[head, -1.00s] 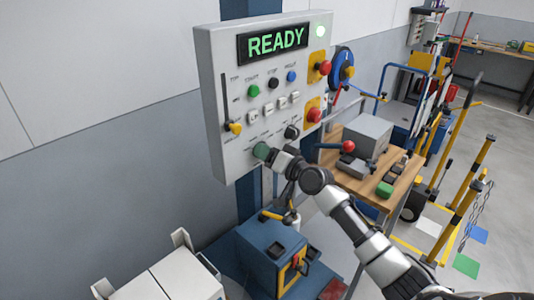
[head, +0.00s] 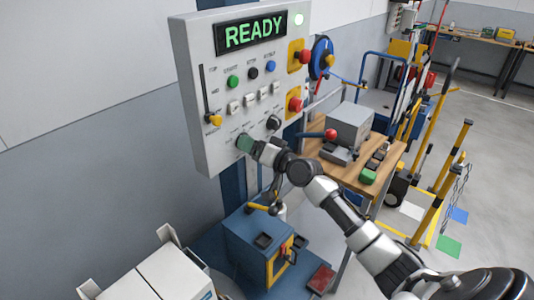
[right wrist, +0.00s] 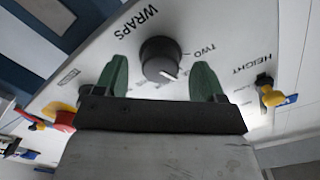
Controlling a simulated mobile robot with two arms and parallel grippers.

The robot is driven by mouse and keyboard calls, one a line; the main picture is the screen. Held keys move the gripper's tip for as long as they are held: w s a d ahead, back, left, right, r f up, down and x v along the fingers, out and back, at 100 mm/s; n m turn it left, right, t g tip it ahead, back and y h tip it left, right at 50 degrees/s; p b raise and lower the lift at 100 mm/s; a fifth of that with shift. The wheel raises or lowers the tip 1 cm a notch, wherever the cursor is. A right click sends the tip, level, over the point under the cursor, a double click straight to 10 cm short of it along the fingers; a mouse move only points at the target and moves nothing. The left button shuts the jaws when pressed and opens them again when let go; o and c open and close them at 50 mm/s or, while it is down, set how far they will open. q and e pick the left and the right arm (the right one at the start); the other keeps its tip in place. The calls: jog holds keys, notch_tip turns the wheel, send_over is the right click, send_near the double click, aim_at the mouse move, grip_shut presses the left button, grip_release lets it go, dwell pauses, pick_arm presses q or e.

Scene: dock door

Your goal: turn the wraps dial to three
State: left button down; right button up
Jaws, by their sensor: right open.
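The wraps dial (right wrist: 158,57) is a round black knob on the white panel, seen in the right wrist view between the fingers of my right gripper (right wrist: 161,80). The gripper is open, its green fingers either side of the dial; I cannot tell whether they touch it. The word WRAPS is printed near the dial and TWO to its right. A white mark on the knob shows at its lower edge, away from TWO. In the head view my right gripper (head: 244,143) is at the panel's lower part and covers what is behind it. My left gripper is not in view.
The control panel (head: 199,140) shows READY. Beside the gripper are a black knob (head: 273,122), a yellow slider knob (head: 215,120) and a red button (head: 295,104). A blue machine (head: 250,240) stands below, a wooden bench (head: 345,175) to the right.

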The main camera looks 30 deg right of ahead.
jog(key=b+v, duration=0.2)
jog(key=v, duration=0.7)
jog(key=shift+s+d+f, duration=0.1)
jog(key=shift+s+f, duration=0.05)
jog(key=s+d+f+m+g+h, duration=0.1)
jog(key=d+f+g+h, duration=0.1)
jog(key=f, duration=1)
jog(key=s+d+f+g+h, duration=0.1)
jog(key=d+f+g+h, duration=0.1)
jog(key=f, duration=1)
jog(key=s+a+f+n+g+h, duration=0.1)
jog(key=s+f+g, duration=0.1)
jog(key=s+f, duration=0.5)
jog(key=s+a+f+g+h, duration=0.1)
jog(key=s+f+g, duration=0.1)
jog(key=f, duration=0.9)
jog(key=s+a+f+n+g+b, duration=0.1)
jog(key=s+a+f+n+g, duration=0.3)
jog(key=s+f, duration=1)
jog(key=s+a+f+n+g, duration=0.1)
jog(key=s+a+f, duration=0.1)
jog(key=s, duration=0.5)
jog(key=s+a+f+n+g, duration=0.1)
jog(key=s+a+f, duration=0.1)
jog(key=s+a, duration=0.2)
jog(key=s+a+f+g, duration=0.2)
jog(key=s+f, duration=0.1)
jog(key=s, duration=0.7)
jog(key=shift+a+n, duration=0.4)
